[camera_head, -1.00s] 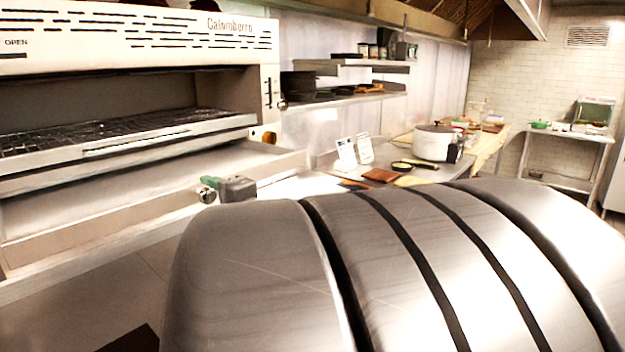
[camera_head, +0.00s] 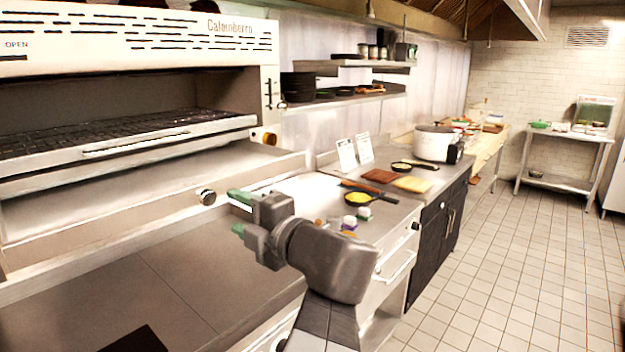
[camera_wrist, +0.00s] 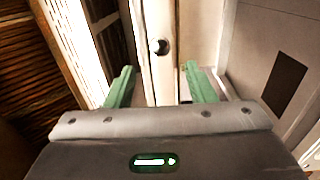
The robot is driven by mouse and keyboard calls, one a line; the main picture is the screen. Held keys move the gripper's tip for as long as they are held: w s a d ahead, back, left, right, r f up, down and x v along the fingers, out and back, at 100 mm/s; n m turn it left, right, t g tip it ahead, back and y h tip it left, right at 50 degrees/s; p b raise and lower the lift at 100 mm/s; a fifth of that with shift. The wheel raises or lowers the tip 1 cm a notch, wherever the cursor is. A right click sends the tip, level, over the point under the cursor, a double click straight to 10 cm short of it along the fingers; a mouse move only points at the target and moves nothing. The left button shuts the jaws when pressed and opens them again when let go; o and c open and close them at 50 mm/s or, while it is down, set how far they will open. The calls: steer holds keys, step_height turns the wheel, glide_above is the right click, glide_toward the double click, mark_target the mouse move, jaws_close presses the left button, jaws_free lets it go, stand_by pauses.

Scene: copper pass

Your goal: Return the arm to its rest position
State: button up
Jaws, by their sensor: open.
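My gripper (camera_head: 238,211) is in the middle of the head view, in front of the broiler's lower front and over the near counter. Its green fingers point left and are apart, with nothing between them. In the wrist view my gripper (camera_wrist: 160,85) shows both green fingers spread wide. A round knob on a pale metal panel shows beyond the gap between them. My dark grey wrist and forearm run down to the bottom edge of the head view.
A large broiler (camera_head: 130,148) stands left, its control knob (camera_head: 207,197) near my fingertips. On the counter are a small pan with yellow food (camera_head: 358,198), a brown board (camera_head: 380,176), a yellow cloth (camera_head: 412,184) and a white pot (camera_head: 432,143). The tiled floor (camera_head: 500,260) at right is clear.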

mark_target(199, 193)
steer(key=shift+b+x, duration=0.55)
steer(key=shift+x, duration=6.35)
steer(key=shift+d+f, duration=0.1)
